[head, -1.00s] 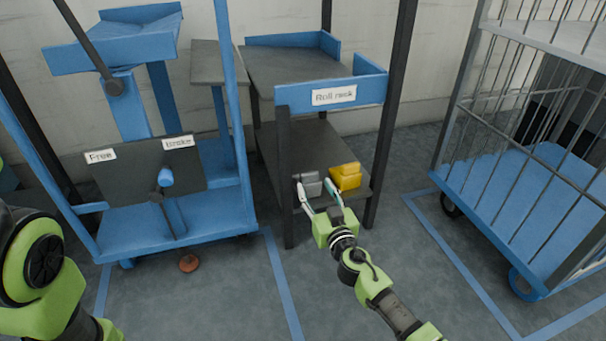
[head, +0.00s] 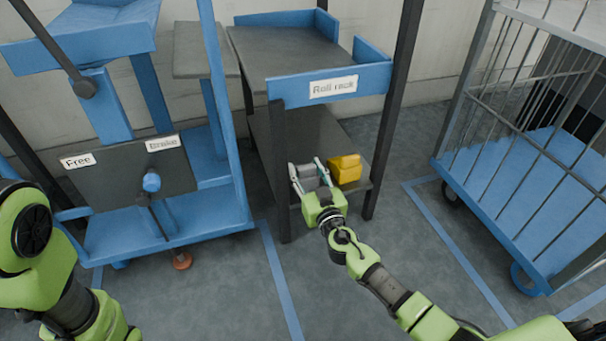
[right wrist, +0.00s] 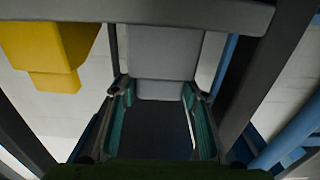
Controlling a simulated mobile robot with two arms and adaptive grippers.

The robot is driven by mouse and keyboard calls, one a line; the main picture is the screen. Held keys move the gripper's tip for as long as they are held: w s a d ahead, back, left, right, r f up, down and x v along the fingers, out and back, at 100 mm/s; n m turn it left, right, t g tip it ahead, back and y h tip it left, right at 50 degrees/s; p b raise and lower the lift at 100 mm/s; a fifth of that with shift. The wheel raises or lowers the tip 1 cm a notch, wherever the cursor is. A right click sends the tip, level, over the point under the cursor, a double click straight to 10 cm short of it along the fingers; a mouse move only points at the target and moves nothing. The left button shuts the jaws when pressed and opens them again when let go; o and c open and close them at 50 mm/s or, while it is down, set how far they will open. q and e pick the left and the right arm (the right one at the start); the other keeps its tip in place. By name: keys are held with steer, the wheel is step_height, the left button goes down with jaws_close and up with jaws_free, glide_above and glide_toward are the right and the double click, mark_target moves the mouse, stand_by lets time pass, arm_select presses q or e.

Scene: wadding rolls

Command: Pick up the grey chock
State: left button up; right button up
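The grey chock (head: 307,173) sits on the lower shelf of the roll rack (head: 362,187), left of the yellow chock (head: 345,170). My right gripper (head: 306,164) is open, with one finger on each side of the grey chock. In the right wrist view the grey chock (right wrist: 163,60) shows between and beyond the two teal-padded fingers (right wrist: 155,95), with a small gap seeming to remain at the left finger. Whether the right finger touches it I cannot tell. My left arm shows at the left edge, but its gripper is out of view.
Dark rack posts (head: 281,170) flank the shelf. A blue trolley with Free and Brake labels (head: 130,165) stands left. A caged blue cart (head: 525,170) stands right, with clear floor between.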

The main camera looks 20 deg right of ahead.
steer(key=c, duration=0.8)
steer(key=shift+r, duration=0.1)
